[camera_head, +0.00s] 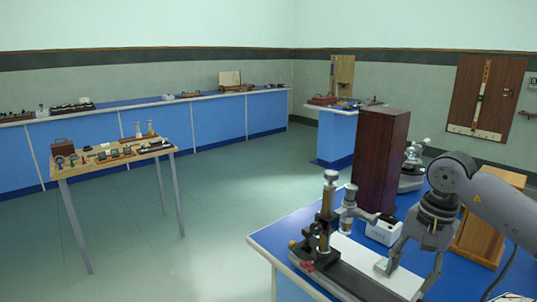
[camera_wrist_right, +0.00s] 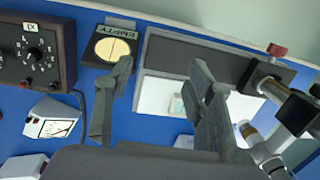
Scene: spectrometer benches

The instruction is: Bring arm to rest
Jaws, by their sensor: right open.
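My right arm comes in from the right in the head view. Its gripper (camera_head: 402,281) points down over the blue bench (camera_head: 285,240), with its fingers spread above a white plate (camera_head: 352,252). In the right wrist view the two fingers (camera_wrist_right: 165,72) stand well apart, and nothing is held between them. A small pale, glassy piece (camera_wrist_right: 177,106) shows on the white plate beyond the fingers; I cannot tell how far below them it is. My left gripper is in neither view.
A brass-and-black instrument (camera_head: 326,225) stands left of the gripper. A tall dark wooden box (camera_head: 380,160), a small white meter (camera_head: 384,231) and a wooden case (camera_head: 485,235) are close by. The wrist view shows a dark dial box (camera_wrist_right: 38,53) and an "EMPTY" pad (camera_wrist_right: 110,48).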

